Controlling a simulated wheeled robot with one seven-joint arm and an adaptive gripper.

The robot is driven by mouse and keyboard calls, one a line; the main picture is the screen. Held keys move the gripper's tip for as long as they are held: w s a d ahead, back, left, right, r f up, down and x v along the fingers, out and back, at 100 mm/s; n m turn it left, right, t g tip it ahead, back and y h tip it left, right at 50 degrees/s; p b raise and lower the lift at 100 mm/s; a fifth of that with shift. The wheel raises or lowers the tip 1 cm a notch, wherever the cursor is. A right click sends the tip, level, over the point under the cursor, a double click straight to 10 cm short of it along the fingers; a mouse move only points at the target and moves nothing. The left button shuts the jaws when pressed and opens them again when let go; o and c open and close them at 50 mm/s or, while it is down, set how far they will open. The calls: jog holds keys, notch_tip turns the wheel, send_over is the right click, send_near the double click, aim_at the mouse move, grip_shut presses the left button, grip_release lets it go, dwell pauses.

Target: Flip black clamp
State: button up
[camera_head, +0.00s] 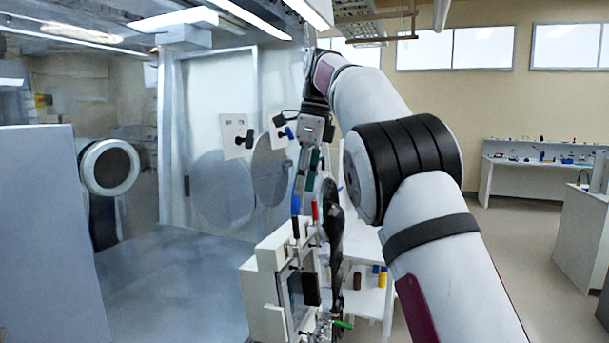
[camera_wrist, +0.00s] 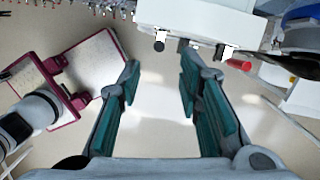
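My gripper (camera_head: 306,178) hangs with its fingers pointing down, above a white box-like unit (camera_head: 262,296) in the head view. In the wrist view my gripper (camera_wrist: 158,78) is open, with teal pads and only floor between the fingers. Black-tipped clamp handles (camera_wrist: 160,43) stick out from the white unit (camera_wrist: 200,16) beyond the fingertips, apart from them. A black upright handle (camera_head: 295,228) stands on the unit in the head view, beside a red one (camera_head: 314,211). I cannot tell which black part is the task's clamp.
A glovebox window with round ports (camera_head: 222,190) and small black clamps on white plates (camera_head: 234,136) is at left. A white shelf (camera_head: 370,298) with small bottles stands behind my arm. A far bench (camera_head: 535,172) is at right, with open floor before it.

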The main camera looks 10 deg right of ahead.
jog(key=shift+s+d+r, duration=0.1)
jog(key=shift+d+r, duration=0.05)
jog(key=shift+r, duration=0.6)
jog(key=shift+r, duration=0.1)
jog(key=s+d+r+n+t, duration=0.1)
jog(key=s+d+n+t, duration=0.2)
jog(key=s+n, duration=1.15)
jog(key=s+f+n+t+h, duration=0.1)
jog(key=s+f+n, duration=0.3)
jog(key=s+f, duration=0.4)
jog(key=s+f+n+t+h, duration=0.1)
jog(key=s+f+n, duration=0.3)
jog(key=s+f, duration=0.4)
jog(key=s, duration=0.6)
jog(key=shift+a, duration=0.15)
